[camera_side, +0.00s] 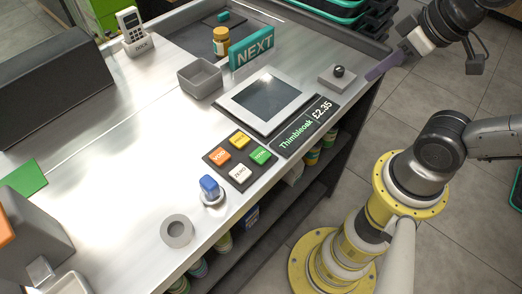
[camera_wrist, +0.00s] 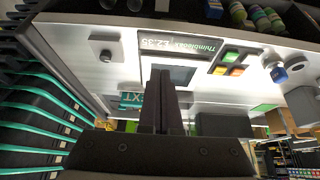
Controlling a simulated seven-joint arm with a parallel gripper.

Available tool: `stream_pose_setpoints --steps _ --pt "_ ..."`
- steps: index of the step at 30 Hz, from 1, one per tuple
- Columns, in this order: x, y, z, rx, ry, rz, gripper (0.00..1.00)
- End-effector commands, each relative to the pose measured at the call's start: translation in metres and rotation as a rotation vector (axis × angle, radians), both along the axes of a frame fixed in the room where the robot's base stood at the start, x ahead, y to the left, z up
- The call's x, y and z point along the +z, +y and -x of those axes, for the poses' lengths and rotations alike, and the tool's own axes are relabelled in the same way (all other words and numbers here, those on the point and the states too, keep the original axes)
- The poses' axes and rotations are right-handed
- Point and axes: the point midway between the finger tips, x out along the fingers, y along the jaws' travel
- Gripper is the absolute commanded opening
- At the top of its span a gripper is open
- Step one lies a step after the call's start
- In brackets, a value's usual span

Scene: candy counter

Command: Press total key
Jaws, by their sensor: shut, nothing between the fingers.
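The keypad (camera_side: 240,176) is a dark pad with orange, yellow, white and green keys on the counter's front part. The green key (camera_side: 261,155), whose small label looks like TOTAL, is at the pad's right corner. In the wrist view the green key (camera_wrist: 231,55) shows to the right of the fingers. My gripper (camera_side: 375,73) is at the upper right in the side view, apart from the keypad and near the counter's right edge. In the wrist view my gripper (camera_wrist: 160,75) has its dark fingers together with nothing between them.
A scale with a dark plate (camera_side: 265,97) and a price display (camera_side: 303,127) lies between gripper and keypad. A grey block with a black knob (camera_side: 338,77) stands near my gripper.

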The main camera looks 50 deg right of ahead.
Motion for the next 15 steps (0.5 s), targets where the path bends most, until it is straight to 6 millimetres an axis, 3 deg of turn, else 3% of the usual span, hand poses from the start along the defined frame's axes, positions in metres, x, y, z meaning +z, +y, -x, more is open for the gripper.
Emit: stream_pose_setpoints --steps 15 --pt "0.0016 -0.0004 -0.0028 -0.02 -0.014 -0.009 0.0"
